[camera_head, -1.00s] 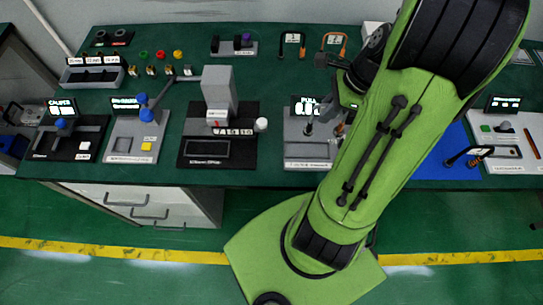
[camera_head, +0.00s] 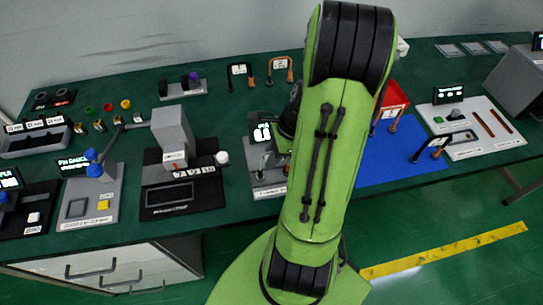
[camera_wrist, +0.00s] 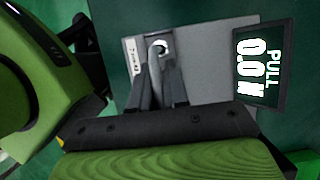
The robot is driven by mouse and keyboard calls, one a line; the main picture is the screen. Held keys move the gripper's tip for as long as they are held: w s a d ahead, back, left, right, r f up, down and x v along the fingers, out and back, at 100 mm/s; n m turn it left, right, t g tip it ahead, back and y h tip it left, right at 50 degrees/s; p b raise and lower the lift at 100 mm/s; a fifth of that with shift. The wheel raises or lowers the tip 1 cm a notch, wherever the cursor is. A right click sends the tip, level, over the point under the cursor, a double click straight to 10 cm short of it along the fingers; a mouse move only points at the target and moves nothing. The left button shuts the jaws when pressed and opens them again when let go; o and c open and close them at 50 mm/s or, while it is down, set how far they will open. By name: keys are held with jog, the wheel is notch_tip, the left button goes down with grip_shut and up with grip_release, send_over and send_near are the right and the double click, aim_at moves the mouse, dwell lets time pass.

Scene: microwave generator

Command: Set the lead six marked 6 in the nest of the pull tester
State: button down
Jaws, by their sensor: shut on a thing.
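The pull tester (camera_head: 268,186) stands near the bench's front edge, mostly behind my arm in the head view. In the wrist view its grey plate (camera_wrist: 205,45) and its display (camera_wrist: 262,65), reading PULL 0.0 N, are close ahead. A grey curved post (camera_wrist: 154,70) shows by the fingers. My gripper (camera_wrist: 160,85) is over the plate, shut on what is probably a lead; the fingers hide it and I cannot read a number. I cannot tell whether it touches the nest. Other leads stand at the back (camera_head: 240,75) and on the right (camera_head: 433,148).
A grey-columned device (camera_head: 172,135) stands close on the tester's left. A white panel (camera_head: 480,130) is at the right. Small coloured rings (camera_head: 108,106) lie at the far left.

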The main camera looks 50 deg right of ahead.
jog(key=c, duration=1.1)
grip_release()
jog(key=shift+f, duration=0.1)
jog(key=p+v, duration=0.4)
jog(key=v, duration=0.8)
jog(key=w+a+r+n+h, duration=0.2)
jog(key=a+r+n, duration=0.5)
jog(key=a+n, duration=0.35)
jog(key=s+a+r+n+t, duration=0.1)
jog(key=s+a+n, duration=0.1)
jog(key=a+n, duration=0.1)
jog(key=s+a+r+n+t+h, duration=0.1)
jog(key=s+a+n, duration=0.1)
jog(key=n, duration=0.4)
jog(key=s+a+r+n+t, duration=0.1)
jog(key=s+a+n, duration=0.1)
jog(key=a+n, duration=0.3)
jog(key=shift+s+a+r+h, duration=0.1)
jog(key=shift+r+h, duration=0.2)
jog(key=shift+r, duration=0.1)
